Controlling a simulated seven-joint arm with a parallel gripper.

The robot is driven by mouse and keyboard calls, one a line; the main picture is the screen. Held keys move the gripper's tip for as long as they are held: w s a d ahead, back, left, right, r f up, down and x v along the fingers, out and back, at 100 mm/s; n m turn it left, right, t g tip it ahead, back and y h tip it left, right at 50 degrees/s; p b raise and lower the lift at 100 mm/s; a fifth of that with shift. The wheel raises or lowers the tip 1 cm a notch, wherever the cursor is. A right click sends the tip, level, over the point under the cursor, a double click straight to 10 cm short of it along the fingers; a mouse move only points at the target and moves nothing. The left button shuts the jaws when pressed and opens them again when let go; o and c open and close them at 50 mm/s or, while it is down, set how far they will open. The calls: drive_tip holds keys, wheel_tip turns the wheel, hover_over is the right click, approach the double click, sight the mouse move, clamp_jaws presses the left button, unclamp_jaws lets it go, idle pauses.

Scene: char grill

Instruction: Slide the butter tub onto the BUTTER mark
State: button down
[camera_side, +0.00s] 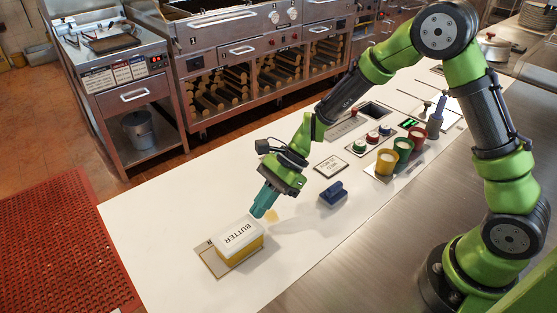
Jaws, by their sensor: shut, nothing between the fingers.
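The butter tub (238,241) is a yellow box with a white lid lettered BUTTER. It stands upright near the left end of the white worktop. A flat tan mark (212,263) shows beneath it and past its left and lower-left sides; its lettering is mostly hidden by the tub. The tub covers much of the mark. My gripper (258,213) is shut and empty, with teal fingers pointing down to the upper right of the tub. Its fingertips are close to the tub; I cannot tell whether they touch it.
A blue block-like object (333,193) sits right of my gripper, beside a lettered plate (331,166). Red, green and yellow cups (386,161) stand farther right, near a button panel (366,142). The worktop (170,215) left of the tub is clear, ending above a red mat (60,245).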

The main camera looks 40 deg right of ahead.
drive_tip(key=shift+a, duration=1)
drive_tip(key=shift+d, duration=0.15)
drive_tip(key=shift+d, duration=0.35)
drive_tip(key=d, duration=0.3)
drive_tip(key=v, duration=1)
drive_tip(key=s+d+r+n+t+h, duration=0.3)
drive_tip(key=s+r+n, duration=0.3)
drive_tip(key=s+n, duration=0.1)
drive_tip(key=s+d+r+n+t+h, duration=0.3)
drive_tip(key=s+d+r+n+h, duration=0.1)
drive_tip(key=s+r+n, duration=0.3)
drive_tip(key=shift+s+r+t, duration=0.2)
drive_tip(key=shift+s+t, duration=0.2)
drive_tip(key=shift+s, duration=0.3)
